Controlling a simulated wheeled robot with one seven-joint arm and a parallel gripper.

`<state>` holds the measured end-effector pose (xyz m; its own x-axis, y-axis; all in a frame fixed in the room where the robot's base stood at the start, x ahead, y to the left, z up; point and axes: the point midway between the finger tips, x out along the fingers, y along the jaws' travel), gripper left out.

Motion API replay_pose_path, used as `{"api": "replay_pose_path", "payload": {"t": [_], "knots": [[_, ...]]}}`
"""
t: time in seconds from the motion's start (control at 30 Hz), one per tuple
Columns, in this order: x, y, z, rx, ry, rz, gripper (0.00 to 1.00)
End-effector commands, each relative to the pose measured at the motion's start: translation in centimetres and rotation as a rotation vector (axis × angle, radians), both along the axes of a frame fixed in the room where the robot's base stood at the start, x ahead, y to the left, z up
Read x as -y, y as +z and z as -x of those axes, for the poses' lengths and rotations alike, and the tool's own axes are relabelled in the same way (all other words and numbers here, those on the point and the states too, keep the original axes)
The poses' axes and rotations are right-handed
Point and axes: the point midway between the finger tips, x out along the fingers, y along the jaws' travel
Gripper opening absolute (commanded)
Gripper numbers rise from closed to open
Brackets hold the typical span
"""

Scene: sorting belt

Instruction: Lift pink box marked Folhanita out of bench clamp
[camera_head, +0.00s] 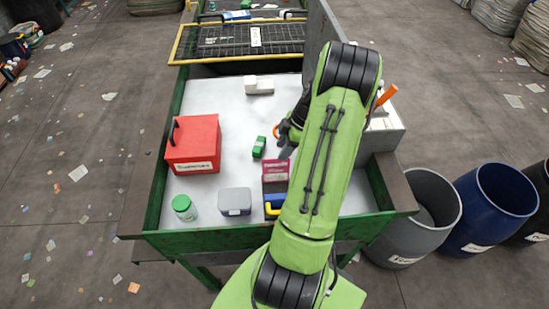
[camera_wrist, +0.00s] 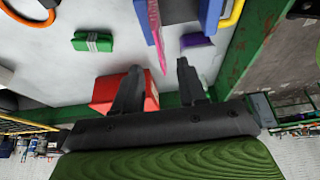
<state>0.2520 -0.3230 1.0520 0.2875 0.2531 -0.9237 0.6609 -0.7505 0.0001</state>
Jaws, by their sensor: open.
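The pink box (camera_head: 275,173) stands upright at the front of the tray, its lettering too small to read. The blue clamp (camera_head: 272,211) with a yellow handle is just in front of it, partly hidden by my arm. In the wrist view the pink box (camera_wrist: 157,38) shows as a thin edge beside the blue clamp jaws (camera_wrist: 209,14). My gripper (camera_wrist: 158,72) is open, its two dark fingers apart, with the lower end of the pink edge showing between the fingertips. I cannot tell whether they touch it. In the head view my arm hides most of the gripper.
A red box (camera_head: 193,145), green block (camera_head: 258,147), grey box (camera_head: 235,202) and green-lidded jar (camera_head: 184,208) stand left of the clamp. A white block (camera_head: 259,85) lies farther back. The green tray wall (camera_head: 230,239) edges the front. Bare tray surface lies at the back left.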

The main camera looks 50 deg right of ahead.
Motion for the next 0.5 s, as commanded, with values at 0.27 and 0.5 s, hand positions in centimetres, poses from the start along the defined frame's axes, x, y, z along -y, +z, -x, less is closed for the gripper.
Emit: {"api": "replay_pose_path", "payload": {"t": [0.27,0.5], "knots": [[-1.7,-5.6,-1.7,-0.002,0.001,-0.004,0.41],[-2.1,-7.6,-2.4,-0.001,-0.001,0.0,0.41]]}}
